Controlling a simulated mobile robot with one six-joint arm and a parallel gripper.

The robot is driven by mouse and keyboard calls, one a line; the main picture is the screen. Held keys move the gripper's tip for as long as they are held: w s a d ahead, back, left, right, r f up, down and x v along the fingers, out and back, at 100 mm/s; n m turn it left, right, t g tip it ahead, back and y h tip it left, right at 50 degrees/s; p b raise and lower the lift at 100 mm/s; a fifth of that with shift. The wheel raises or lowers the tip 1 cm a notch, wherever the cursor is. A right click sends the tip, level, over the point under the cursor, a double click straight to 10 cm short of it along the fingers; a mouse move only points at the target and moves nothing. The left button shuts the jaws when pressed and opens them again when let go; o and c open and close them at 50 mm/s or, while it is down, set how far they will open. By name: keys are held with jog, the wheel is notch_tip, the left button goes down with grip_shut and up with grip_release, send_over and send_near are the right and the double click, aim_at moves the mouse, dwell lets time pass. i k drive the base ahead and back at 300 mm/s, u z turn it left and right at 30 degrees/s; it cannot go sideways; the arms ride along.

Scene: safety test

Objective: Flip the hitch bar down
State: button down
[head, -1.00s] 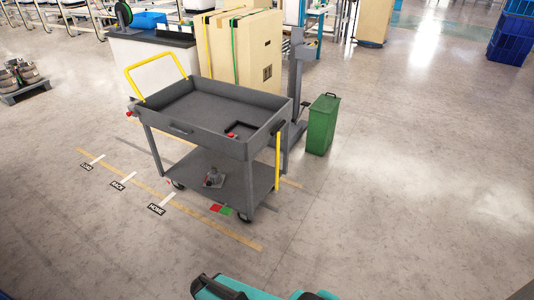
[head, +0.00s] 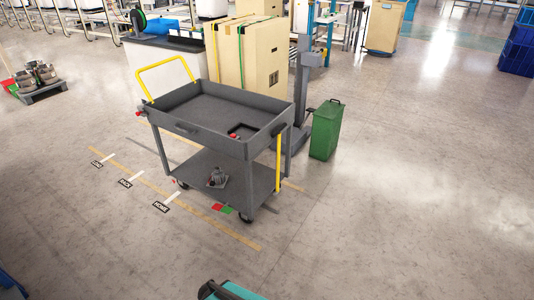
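A grey two-tier cart (head: 183,130) stands in the middle of the head view. A yellow bar (head: 278,166), likely the hitch bar, stands upright along its near right corner. It runs from a black end piece (head: 279,129) near the top tray's rim to about the lower shelf. I cannot tell which end is the pivot. A yellow push handle (head: 166,75) rises at the cart's far left end. My gripper is not clearly visible; only a teal and black part of my arm shows at the bottom edge, well apart from the cart.
A green bin (head: 325,131) and a grey post (head: 303,85) stand right of the cart. Large cardboard boxes (head: 262,62) stand behind it. Floor marks (head: 162,207) lie at left, with red and green patches by the near wheel. The floor in front and right is clear.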

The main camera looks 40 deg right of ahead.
aim_at(277, 132)
jog(key=z, duration=0.15)
jog(key=i, duration=0.95)
jog(key=u, duration=0.1)
